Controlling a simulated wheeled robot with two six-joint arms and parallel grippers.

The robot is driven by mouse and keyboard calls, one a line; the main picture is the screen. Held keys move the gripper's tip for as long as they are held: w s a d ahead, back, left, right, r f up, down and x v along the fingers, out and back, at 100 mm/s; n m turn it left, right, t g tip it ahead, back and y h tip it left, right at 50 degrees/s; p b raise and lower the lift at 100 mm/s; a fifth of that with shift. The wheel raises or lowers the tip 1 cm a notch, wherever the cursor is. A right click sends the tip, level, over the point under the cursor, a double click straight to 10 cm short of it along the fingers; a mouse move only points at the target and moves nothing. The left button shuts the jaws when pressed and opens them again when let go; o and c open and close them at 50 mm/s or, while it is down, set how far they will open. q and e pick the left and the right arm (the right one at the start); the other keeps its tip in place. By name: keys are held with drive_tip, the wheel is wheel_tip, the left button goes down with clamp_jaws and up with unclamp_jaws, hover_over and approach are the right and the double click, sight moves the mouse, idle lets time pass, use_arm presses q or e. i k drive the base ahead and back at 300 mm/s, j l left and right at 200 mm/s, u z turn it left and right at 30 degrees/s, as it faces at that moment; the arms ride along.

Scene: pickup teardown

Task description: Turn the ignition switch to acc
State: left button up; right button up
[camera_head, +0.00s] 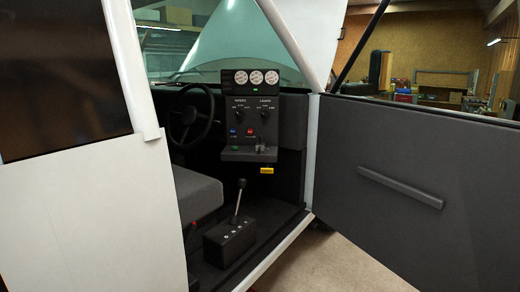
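A dark control panel (248,122) stands in the cab, seen through the open doorway. It carries two dark rotary knobs, a left knob (240,115) and a right knob (265,115), with small labels too blurred to read surely. A small grey fitting (262,147) sits low on the panel's right side. I cannot tell for certain which of these is the ignition switch, or its position. Neither of my grippers shows in the head view.
Three round gauges (257,77) top the panel; a blue button (233,132) and red button (250,131) sit below the knobs. The steering wheel (190,115), seat (195,192) and shift lever (236,205) are nearby. The open door (420,215) fills the right; the doorway is clear.

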sight(259, 148)
drive_tip(key=i+l, duration=0.25)
drive_tip(key=i, duration=0.25)
drive_tip(key=i+l+u, duration=0.1)
drive_tip(key=i, duration=0.4)
drive_tip(key=l, duration=0.1)
